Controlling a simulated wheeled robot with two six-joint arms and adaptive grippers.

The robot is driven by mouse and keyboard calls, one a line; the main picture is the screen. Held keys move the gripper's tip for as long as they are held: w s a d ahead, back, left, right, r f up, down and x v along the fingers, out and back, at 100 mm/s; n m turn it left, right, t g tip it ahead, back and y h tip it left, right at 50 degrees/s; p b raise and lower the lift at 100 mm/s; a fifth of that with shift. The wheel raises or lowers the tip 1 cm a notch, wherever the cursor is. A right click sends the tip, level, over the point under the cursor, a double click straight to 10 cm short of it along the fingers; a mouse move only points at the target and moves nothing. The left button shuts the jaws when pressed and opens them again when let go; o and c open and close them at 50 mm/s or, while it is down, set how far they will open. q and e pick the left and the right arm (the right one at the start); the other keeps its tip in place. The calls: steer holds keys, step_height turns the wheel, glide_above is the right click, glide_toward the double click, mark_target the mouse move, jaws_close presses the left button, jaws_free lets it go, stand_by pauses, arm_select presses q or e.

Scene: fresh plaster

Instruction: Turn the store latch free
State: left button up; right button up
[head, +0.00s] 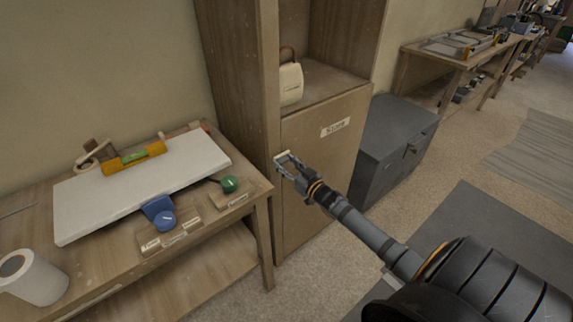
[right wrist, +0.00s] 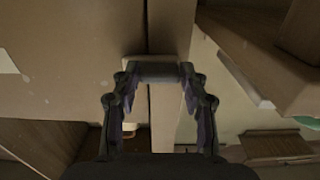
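The store cupboard door (head: 318,165) is closed under an open shelf and carries a label reading "Store" (head: 335,127). The small pale latch (head: 281,155) sits at the door's left edge. In the right wrist view the latch (right wrist: 138,61) lies across the seam between door and frame. My right gripper (head: 285,163) is at the latch, its fingers apart. In the right wrist view my right gripper (right wrist: 158,76) has one finger towards each end of the latch. I cannot tell whether they touch it. Part of the latch is hidden by the gripper. My left gripper is not in view.
A cream bag (head: 291,83) stands on the shelf above the door. A wooden table (head: 105,247) with a white board, spirit level, blue and green knobs and a white roll is at left. A grey chest (head: 397,138) stands close right of the cupboard. Floor beyond is mostly clear.

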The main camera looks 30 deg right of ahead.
steer(key=c, duration=0.6)
steer(key=shift+o, duration=0.2)
steer(key=shift+n, duration=0.3)
steer(key=shift+r+n+p, duration=0.3)
steer(key=shift+n+p, duration=0.8)
steer(key=shift+n, duration=0.1)
steer(key=n+p, duration=0.1)
steer(key=n, duration=0.1)
steer(key=n+p, duration=0.1)
steer(key=n, duration=0.1)
steer(key=shift+a+r+n, duration=0.15)
steer(key=shift+n, duration=0.15)
steer(key=n, duration=0.2)
steer(key=n+p, duration=0.1)
steer(key=n, duration=0.2)
steer(key=shift+a+r, duration=0.1)
steer(key=shift+a, duration=0.1)
steer(key=n, duration=0.5)
steer(key=shift+s+a+p, duration=0.1)
steer(key=shift+a+p, duration=0.15)
steer(key=shift+p, duration=0.05)
steer(key=shift+n, duration=0.4)
